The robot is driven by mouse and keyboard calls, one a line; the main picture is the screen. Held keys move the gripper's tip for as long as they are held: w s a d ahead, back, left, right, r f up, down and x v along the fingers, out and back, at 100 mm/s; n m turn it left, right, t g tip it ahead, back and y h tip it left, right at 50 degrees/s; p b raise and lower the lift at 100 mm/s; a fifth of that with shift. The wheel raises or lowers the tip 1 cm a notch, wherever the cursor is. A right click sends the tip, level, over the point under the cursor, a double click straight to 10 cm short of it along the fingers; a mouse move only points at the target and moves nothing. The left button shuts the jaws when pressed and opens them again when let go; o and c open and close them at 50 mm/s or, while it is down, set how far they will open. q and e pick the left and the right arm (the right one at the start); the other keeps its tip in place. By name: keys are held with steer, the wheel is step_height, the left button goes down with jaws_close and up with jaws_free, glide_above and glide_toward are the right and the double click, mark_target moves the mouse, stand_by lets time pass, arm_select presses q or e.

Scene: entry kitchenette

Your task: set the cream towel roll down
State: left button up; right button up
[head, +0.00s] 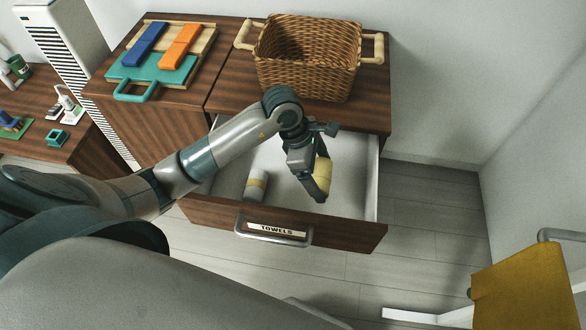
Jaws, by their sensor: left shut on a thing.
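The cream towel roll (324,173) is held in my left gripper (319,182), which is shut on it and partly hides it. The gripper points down over the right part of an open drawer (372,190) labelled TOWELS. I cannot tell whether the roll touches the drawer floor. A grey towel roll with a yellowish band (256,184) lies in the drawer, to the left of the gripper and apart from it. My right gripper is not in view.
A wicker basket (307,60) with pale handles stands on the cabinet top (228,75) behind the drawer. A board (205,45) with blue and orange blocks and a teal piece lies to its left. A mustard cloth (522,287) is at the lower right. The drawer's middle is clear.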

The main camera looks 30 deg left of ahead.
arm_select(q)
steer(key=shift+f, duration=3.15)
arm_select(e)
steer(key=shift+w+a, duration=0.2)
arm_select(q)
step_height(320, 180, down, 2)
steer(key=shift+f+p, duration=0.25)
steer(key=shift+p, duration=0.1)
steer(key=shift+f, duration=0.6)
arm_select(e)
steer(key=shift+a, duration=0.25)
arm_select(q)
steer(key=shift+f, duration=0.2)
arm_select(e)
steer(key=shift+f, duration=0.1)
